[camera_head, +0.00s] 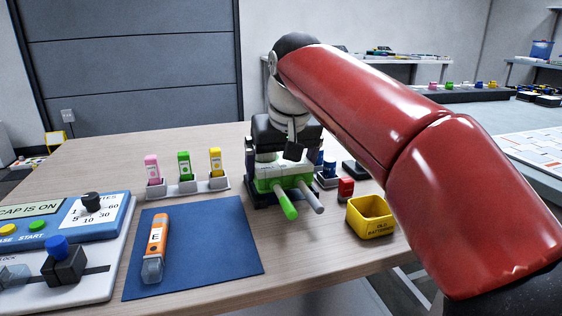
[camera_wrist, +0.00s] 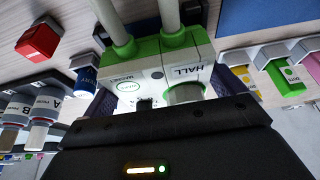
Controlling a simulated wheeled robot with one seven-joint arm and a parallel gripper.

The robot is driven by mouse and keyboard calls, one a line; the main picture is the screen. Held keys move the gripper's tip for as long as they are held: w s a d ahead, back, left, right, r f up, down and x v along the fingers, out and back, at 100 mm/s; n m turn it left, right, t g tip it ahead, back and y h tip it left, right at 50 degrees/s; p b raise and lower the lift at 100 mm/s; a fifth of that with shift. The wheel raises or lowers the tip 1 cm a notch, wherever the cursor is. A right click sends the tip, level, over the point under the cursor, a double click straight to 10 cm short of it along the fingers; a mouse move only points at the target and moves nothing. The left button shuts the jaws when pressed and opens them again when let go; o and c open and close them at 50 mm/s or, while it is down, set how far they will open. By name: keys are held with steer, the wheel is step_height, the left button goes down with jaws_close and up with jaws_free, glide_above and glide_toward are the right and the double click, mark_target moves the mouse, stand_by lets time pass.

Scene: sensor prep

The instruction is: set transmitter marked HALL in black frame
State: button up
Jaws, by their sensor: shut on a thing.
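The transmitter marked HALL (camera_head: 283,172) is a white and green block with a green rod and a grey rod pointing toward the front of the table. In the wrist view its HALL label (camera_wrist: 188,70) reads upside down. My gripper (camera_head: 270,155) is shut on the transmitter from behind and above. The black frame (camera_head: 256,199) shows as dark parts around and under the transmitter. I cannot tell whether the transmitter rests fully in it or is slightly above. My gripper's dark body covers the lower part of the wrist view.
A blue mat (camera_head: 210,250) holds an orange device (camera_head: 157,238) marked E. Pink, green and yellow devices stand in a grey rack (camera_head: 188,188) to the left. A yellow bin (camera_head: 370,216) and a red block (camera_head: 346,188) are to the right. A control panel (camera_head: 100,250) fills the left front.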

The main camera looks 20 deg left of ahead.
steer(key=shift+f+b, duration=0.5)
steer(key=shift+f, duration=0.65)
stand_by(1.1)
steer(key=o, duration=0.8)
steer(key=shift+o, duration=0.2)
steer(key=shift+f, duration=0.15)
steer(key=shift+r+p, duration=0.85)
steer(key=shift+r, duration=0.05)
step_height(320, 180, up, 6)
steer(key=p, duration=0.6)
